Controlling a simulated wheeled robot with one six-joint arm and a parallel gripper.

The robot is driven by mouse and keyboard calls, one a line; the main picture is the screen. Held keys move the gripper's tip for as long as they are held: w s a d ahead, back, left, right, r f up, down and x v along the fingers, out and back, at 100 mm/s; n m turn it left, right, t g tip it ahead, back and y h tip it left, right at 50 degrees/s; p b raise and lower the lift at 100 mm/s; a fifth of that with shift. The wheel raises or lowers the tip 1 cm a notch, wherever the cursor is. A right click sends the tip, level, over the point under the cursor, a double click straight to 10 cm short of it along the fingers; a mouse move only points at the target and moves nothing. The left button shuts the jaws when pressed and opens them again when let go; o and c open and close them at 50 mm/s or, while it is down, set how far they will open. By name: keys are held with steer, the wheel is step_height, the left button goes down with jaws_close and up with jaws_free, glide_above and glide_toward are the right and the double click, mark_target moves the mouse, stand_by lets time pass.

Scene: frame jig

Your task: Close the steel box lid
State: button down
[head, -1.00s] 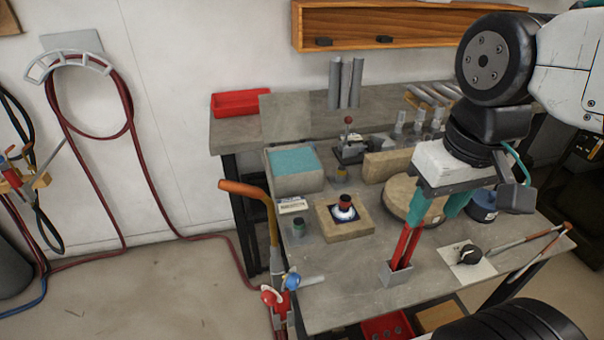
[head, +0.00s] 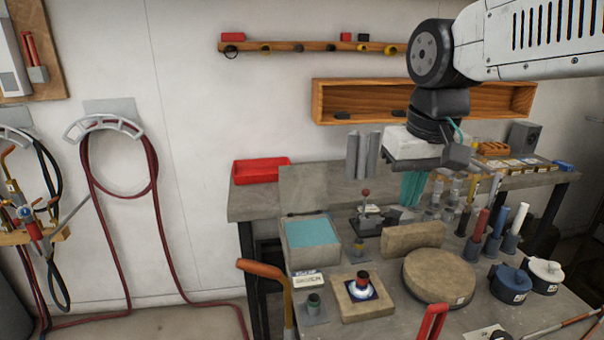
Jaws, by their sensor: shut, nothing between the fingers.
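A grey box (head: 311,259) with a teal inside or top face stands at the left of the bench. A flat grey panel (head: 311,187) rises behind it and looks like its lid standing open; I cannot see the hinge. My gripper (head: 411,202) has teal fingers, close together and empty. It hangs in the air to the right of the box and panel, apart from both. It appears in front of the back of the bench, and part of the small clamp with a red knob (head: 366,193) stands just left of the fingers.
A tan disc (head: 438,276) and upright tan block (head: 412,238) lie right. A wooden shelf (head: 340,99) hangs behind.

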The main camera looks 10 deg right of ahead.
steer(key=w+a+r+t, duration=0.1)
steer(key=w+a+r, duration=0.1)
steer(key=w, duration=0.8)
steer(key=w+a+r, duration=0.1)
steer(key=w+a, duration=0.1)
steer(key=w, duration=0.8)
steer(key=w+a+f+t, duration=0.1)
steer(key=w+a+f, duration=0.2)
steer(key=w, duration=0.8)
steer(key=w+a+f, duration=0.2)
steer(key=w+a, duration=0.1)
steer(key=w, duration=0.8)
glide_above(303, 186)
steer(key=w, duration=0.6)
steer(key=shift+f, duration=4.8)
steer(key=shift+s+d, duration=0.1)
steer(key=shift+s, duration=0.15)
steer(key=shift+s+r, duration=0.1)
